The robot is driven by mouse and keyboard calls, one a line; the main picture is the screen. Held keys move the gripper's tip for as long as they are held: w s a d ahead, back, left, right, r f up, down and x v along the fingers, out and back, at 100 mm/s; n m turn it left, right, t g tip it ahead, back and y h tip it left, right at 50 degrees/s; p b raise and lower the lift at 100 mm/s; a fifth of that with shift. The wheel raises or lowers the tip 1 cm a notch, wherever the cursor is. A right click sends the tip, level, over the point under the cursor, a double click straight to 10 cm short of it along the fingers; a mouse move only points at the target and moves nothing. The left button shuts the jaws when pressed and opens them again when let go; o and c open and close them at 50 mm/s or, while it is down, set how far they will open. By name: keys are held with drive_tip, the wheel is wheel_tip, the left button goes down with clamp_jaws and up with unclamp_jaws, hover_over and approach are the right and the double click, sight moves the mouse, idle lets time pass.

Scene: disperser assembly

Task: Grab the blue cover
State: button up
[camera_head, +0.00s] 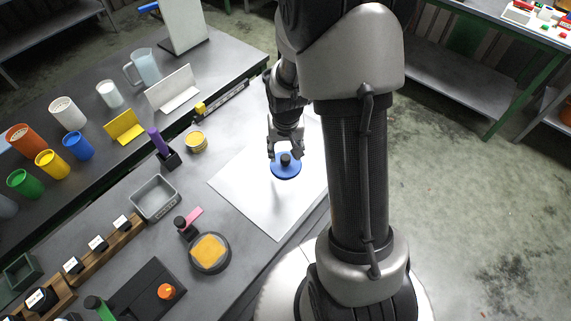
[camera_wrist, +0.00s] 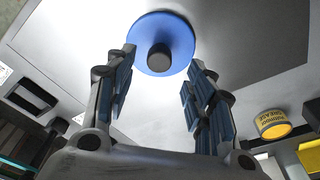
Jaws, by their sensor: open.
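The blue cover (camera_head: 286,170) is a round blue disc with a dark knob on its top. It lies on a white sheet (camera_head: 240,187) on the grey table. In the wrist view the blue cover (camera_wrist: 160,29) shows at the top centre, with its dark knob (camera_wrist: 160,58) toward me. My gripper (camera_head: 286,150) is right at the cover in the head view. In the wrist view my gripper (camera_wrist: 163,68) is open, with one finger on each side of the knob and a gap on both sides. Whether the fingertips touch the disc I cannot tell.
A yellow tin (camera_head: 196,142) and a purple-handled tool (camera_head: 158,141) stand left of the sheet. A grey tray (camera_head: 155,198) and a round dish with orange content (camera_head: 210,252) are nearer the front. Coloured cups stand at the far left. The sheet around the cover is clear.

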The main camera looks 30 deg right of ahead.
sight(286, 157)
drive_tip(key=f, duration=0.1)
drive_tip(key=f+b, duration=0.1)
drive_tip(key=f, duration=0.1)
drive_tip(key=f+b, duration=0.1)
drive_tip(key=f, duration=0.1)
drive_tip(key=shift+w+d, duration=0.25)
drive_tip(key=shift+r, duration=0.1)
clamp_jaws()
